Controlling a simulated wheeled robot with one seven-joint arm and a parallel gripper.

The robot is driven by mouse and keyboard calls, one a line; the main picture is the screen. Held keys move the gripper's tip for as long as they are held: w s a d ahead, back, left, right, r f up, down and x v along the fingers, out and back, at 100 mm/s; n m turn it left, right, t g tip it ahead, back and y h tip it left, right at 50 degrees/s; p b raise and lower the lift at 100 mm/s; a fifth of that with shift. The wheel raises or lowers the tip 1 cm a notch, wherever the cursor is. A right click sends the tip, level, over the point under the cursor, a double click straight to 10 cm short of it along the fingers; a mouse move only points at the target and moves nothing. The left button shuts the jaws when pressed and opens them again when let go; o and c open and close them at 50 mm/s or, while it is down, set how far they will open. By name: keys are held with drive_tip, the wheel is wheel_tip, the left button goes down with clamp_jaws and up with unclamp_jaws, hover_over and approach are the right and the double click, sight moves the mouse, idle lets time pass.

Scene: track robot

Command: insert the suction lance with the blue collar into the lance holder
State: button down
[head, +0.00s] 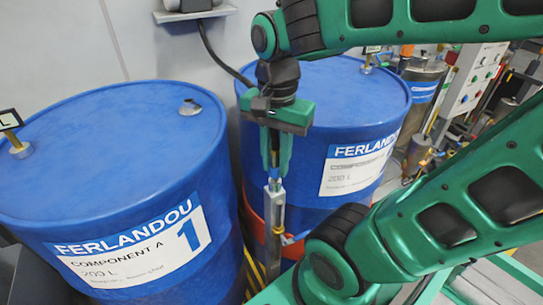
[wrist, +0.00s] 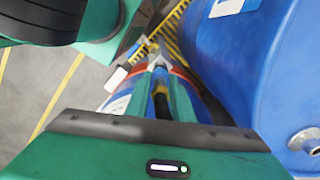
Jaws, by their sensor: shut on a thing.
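My gripper (head: 275,172) points down in the gap between two blue drums in the head view. It is shut on a slim upright part, which I take to be the suction lance (head: 274,158); a yellow and dark stretch of it (wrist: 161,97) shows between the fingers in the wrist view. I cannot make out the blue collar. Just below the fingers is a silver, upright metal piece (head: 274,200) with an orange-red band (head: 256,228) behind it; it may be the lance holder. Whether the lance is inside it, I cannot tell.
The left drum (head: 100,160), labelled Component A 1, and the right drum (head: 345,110) stand close on both sides. Each has a brass fitting with a tag on top. A control box (head: 470,80) stands at the right. Yellow-black floor marking lies below.

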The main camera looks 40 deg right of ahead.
drive_tip(key=shift+f, duration=0.8)
drive_tip(key=c, duration=1.5)
unclamp_jaws()
drive_tip(key=shift+o, duration=0.2)
wheel_tip(320, 180, up, 11)
drive_tip(key=shift+f, duration=0.15)
